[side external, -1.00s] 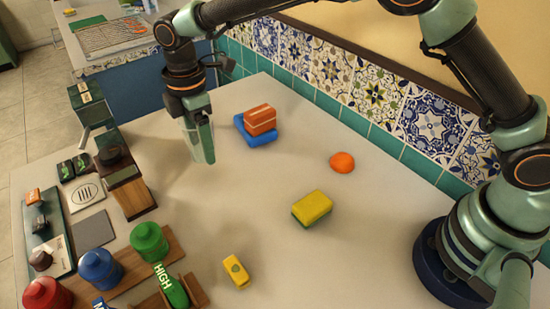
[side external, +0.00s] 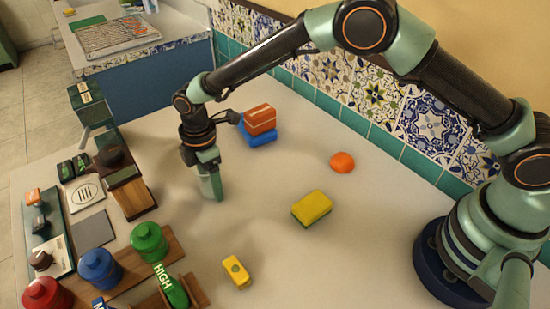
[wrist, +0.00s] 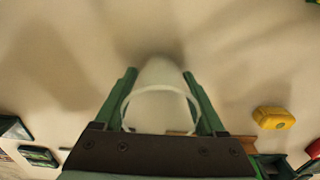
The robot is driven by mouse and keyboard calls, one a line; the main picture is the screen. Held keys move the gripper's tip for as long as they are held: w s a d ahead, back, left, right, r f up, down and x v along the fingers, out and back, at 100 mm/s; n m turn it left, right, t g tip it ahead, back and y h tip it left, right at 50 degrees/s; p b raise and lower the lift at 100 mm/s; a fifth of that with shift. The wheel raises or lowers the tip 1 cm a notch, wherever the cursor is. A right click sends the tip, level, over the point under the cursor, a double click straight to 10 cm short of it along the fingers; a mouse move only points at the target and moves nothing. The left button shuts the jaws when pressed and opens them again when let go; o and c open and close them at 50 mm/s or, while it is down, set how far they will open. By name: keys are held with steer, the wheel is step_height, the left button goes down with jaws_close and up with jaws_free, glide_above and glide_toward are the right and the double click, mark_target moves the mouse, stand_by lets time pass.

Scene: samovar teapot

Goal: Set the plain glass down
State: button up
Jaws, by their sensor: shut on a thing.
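The plain glass (wrist: 158,104) is clear and sits between the two green fingers of my gripper (wrist: 160,98) in the wrist view, its round rim facing the camera. In the side view my gripper (side external: 210,190) points down over the pale counter (side external: 262,235), shut on the glass. The fingers hide most of the glass there. The glass looks upright and low over the counter; I cannot tell whether its base touches the surface.
A yellow-green sponge (side external: 312,208) and an orange (side external: 342,162) lie to the right. An orange block on a blue one (side external: 260,124) stands behind. A wooden box (side external: 130,190) stands left, with coloured canisters (side external: 150,242) at front left. A yellow block (side external: 236,271) lies in front.

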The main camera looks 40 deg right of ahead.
steer(key=shift+f, duration=0.1)
steer(key=o, duration=1.4)
